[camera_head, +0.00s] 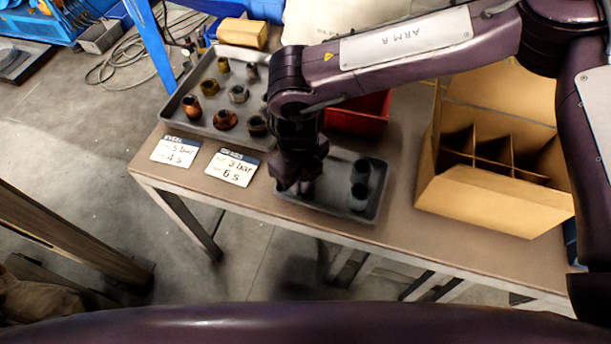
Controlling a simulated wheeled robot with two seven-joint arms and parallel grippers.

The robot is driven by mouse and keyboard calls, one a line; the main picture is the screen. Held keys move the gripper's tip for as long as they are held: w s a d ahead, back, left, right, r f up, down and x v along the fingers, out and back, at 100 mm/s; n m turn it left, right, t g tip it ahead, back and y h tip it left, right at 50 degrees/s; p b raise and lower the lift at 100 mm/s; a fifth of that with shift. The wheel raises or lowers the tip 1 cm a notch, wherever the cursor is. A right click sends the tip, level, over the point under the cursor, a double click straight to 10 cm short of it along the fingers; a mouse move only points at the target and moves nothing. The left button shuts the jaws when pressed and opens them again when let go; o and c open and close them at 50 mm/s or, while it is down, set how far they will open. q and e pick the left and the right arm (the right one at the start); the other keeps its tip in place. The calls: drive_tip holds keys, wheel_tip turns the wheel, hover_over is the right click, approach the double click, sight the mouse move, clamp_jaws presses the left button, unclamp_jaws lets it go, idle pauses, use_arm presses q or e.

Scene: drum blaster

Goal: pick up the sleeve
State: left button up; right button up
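My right gripper (301,183) points down over the left part of a small dark tray (325,201). Its fingers are dark and seen from above, so I cannot tell whether they are open or shut, or whether they hold a part. Two dark grey, hollow cylindrical parts, which look like sleeves, stand upright at the right side of this tray: a far one (360,171) and a near one (359,197). Both are apart from the gripper. The tray floor right under the gripper is hidden. My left gripper is out of view.
A larger grey tray (183,112) at the left holds several brass, copper and grey fittings. Two label cards (231,167) lie before it. A red bin (362,116) stands behind my wrist. A divided cardboard box (490,200) stands at the right. The table's front edge is close.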

clamp_jaws()
wheel_tip(320, 180, up, 20)
idle(0.7)
